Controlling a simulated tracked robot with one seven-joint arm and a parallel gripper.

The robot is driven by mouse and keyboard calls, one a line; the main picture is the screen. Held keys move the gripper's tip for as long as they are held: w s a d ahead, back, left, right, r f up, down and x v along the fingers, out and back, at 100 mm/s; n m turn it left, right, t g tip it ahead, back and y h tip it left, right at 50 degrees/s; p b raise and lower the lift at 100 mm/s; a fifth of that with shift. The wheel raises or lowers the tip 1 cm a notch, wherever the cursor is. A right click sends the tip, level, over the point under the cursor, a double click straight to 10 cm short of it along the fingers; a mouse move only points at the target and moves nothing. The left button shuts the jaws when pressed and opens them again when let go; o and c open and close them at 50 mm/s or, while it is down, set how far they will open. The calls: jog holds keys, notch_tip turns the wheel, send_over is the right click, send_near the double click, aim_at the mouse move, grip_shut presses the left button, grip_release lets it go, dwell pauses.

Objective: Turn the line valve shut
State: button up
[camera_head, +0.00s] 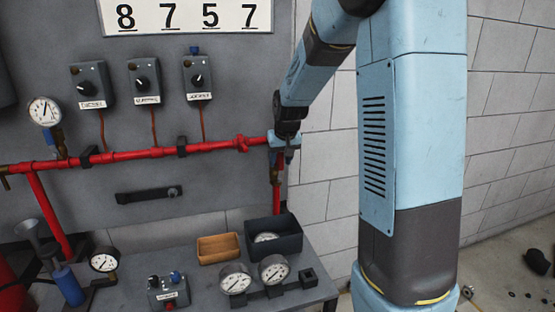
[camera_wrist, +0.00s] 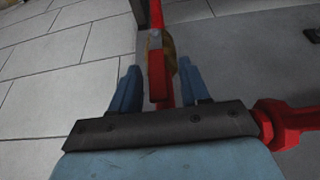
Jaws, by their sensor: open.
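The line valve shows in the wrist view as a red lever handle (camera_wrist: 157,82) with a brass-coloured body (camera_wrist: 170,50) behind it. It sits on a red pipe (camera_wrist: 188,11), and the lever looks roughly in line with that pipe. My gripper (camera_wrist: 158,80) is open, its two blue fingers on either side of the lever, with a visible gap at the left finger. I cannot tell whether the right finger touches. In the head view my gripper (camera_head: 283,143) is at the right end of the red pipe run and hides most of the valve.
The horizontal red pipe (camera_head: 130,155) crosses the grey panel. A red fitting (camera_wrist: 285,122) is close to my gripper's right side. Below are a dark bin (camera_head: 288,243), a wooden tray (camera_head: 217,249) and loose gauges (camera_head: 235,279) on the bench. A block wall is right of the panel.

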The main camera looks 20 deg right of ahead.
grip_shut()
dwell(0.4)
jog(key=a+h, duration=0.2)
jog(key=shift+f+n+h, duration=0.25)
jog(key=shift+n+h, duration=0.05)
dwell(0.4)
jog(key=shift+a, duration=0.1)
grip_release()
jog(key=shift+r, duration=0.1)
